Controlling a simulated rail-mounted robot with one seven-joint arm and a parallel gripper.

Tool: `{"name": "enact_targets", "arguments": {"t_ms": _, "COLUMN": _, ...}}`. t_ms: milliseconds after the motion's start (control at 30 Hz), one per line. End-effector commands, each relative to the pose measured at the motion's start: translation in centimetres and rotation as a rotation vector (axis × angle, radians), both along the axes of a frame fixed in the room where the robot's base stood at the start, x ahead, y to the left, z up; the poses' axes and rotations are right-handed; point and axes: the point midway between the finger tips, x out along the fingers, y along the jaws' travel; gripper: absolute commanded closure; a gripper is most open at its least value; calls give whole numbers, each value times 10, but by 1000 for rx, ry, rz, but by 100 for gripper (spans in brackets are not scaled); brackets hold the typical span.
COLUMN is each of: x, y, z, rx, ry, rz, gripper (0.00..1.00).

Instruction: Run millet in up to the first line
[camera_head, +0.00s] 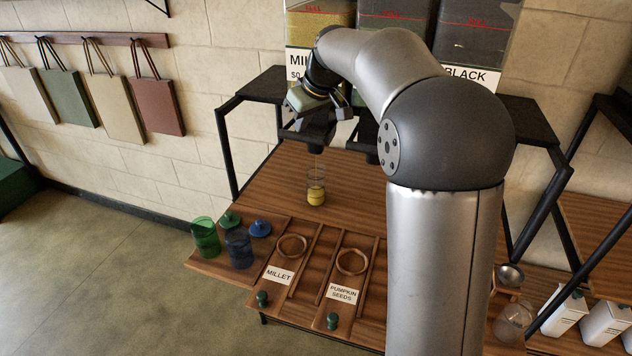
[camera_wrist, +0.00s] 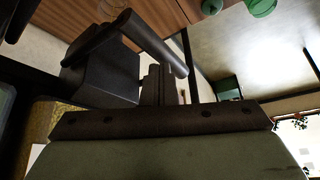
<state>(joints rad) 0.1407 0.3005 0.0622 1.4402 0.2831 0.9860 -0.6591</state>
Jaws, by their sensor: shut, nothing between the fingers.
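The millet bin (camera_head: 318,30) stands at the back, with yellow grain behind its clear front and its label partly hidden by my arm. Its dark spout (camera_head: 316,130) hangs above a clear glass jar (camera_head: 316,188) with yellow millet in its lower part. A thin faint trace shows between spout and jar; I cannot tell if grain is falling. The jar's lines are too small to read. My gripper (camera_head: 342,106) is shut and empty beside the spout. In the wrist view its fingers (camera_wrist: 160,85) are close to a dark bar (camera_wrist: 150,42); contact is unclear.
Two more bins (camera_head: 393,22) stand to the right, one labelled BLACK. At the front are a green cup (camera_head: 205,238), a blue cup (camera_head: 239,248), lids (camera_head: 260,228) and two labelled tracks with wooden rings (camera_head: 291,246). My arm covers the table's right part.

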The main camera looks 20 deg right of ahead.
Motion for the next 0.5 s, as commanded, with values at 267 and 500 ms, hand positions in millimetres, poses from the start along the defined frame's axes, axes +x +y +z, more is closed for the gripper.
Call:
{"name": "enact_targets", "arguments": {"t_ms": 267, "x": -1, "y": 1, "z": 19, "rx": 0, "ry": 1, "rz": 0, "gripper": 100}}
{"name": "enact_targets", "arguments": {"t_ms": 500, "x": -1, "y": 1, "z": 25, "rx": 1, "ry": -1, "rz": 1, "gripper": 100}}
